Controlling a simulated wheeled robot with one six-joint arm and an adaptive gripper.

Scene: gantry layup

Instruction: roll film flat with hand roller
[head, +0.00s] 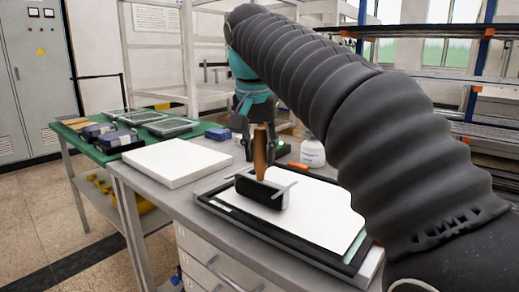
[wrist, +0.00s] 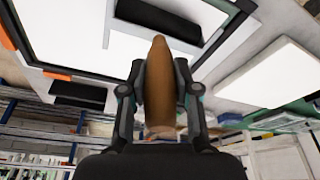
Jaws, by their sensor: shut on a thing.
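The hand roller has a brown wooden handle (head: 261,150) and a dark cylinder (head: 261,191). My gripper (head: 258,125) is shut on the upright handle; the wrist view shows the handle (wrist: 159,85) between both fingers. The roller cylinder lies on or just above the white film (head: 310,205), near its left side; contact is not clear. The film lies in a black-framed tray (head: 222,208) with a pale green edge at the right. My arm covers part of the tray's right side.
A white slab (head: 176,161) lies left of the tray on the grey bench (head: 160,205). A white bottle (head: 312,153) and an orange-tipped item (head: 297,166) stand behind the tray. A green mat (head: 85,140) holds dark boxes and framed panels. Shelving (head: 480,75) stands behind.

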